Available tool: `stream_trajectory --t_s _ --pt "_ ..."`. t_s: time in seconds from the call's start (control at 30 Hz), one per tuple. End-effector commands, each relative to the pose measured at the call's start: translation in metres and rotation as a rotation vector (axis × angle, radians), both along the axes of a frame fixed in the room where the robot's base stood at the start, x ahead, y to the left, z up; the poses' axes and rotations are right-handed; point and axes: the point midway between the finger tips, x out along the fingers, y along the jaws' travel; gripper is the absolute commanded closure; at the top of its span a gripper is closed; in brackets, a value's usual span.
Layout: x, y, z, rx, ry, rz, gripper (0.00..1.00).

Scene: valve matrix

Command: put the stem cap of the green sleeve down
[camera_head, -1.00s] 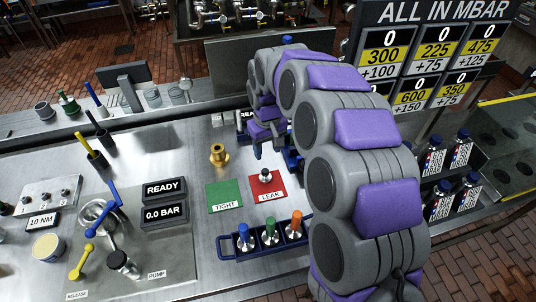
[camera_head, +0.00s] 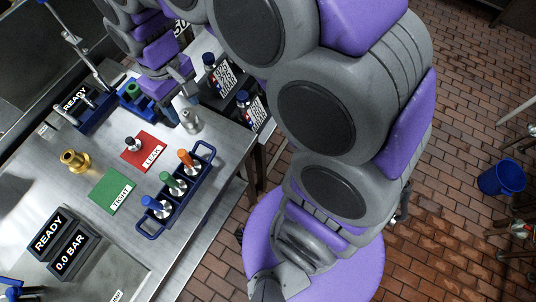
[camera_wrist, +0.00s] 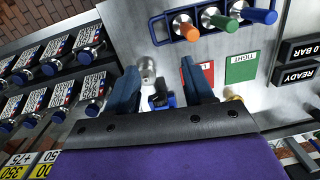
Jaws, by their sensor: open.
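A silver cylindrical piece, which looks like the stem cap (camera_head: 189,120), stands on the steel table near its right edge. The wrist view shows it too (camera_wrist: 147,68), just beyond my left finger and apart from it. My gripper (camera_wrist: 158,66) is open, with nothing between its dark fingers. In the head view my gripper (camera_head: 177,96) is beside the cap, partly hidden by my arm. Another green-topped piece (camera_head: 172,182) stands in the blue rack between a blue-topped and an orange-topped one.
The blue rack (camera_head: 148,230) is at the table's front edge. A red LEAK pad (camera_head: 150,158) carries a small metal piece; the green TIGHT pad (camera_head: 105,190) is bare. A brass fitting (camera_head: 75,161) stands left. Labelled bottles (camera_head: 250,108) stand beyond the table edge.

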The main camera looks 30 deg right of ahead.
Motion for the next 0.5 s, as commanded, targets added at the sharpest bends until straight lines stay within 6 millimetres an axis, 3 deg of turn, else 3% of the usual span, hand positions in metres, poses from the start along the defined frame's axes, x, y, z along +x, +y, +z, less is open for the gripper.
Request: stream_trajectory --t_s 0.03,0.2,0.5 --pt "-0.017 -0.017 0.004 -0.007 0.006 -0.038 0.48" --pt "-0.073 -0.062 0.008 -0.027 0.027 -0.163 0.48" --pt "-0.173 -0.115 -0.004 -0.056 0.072 -0.395 0.48"
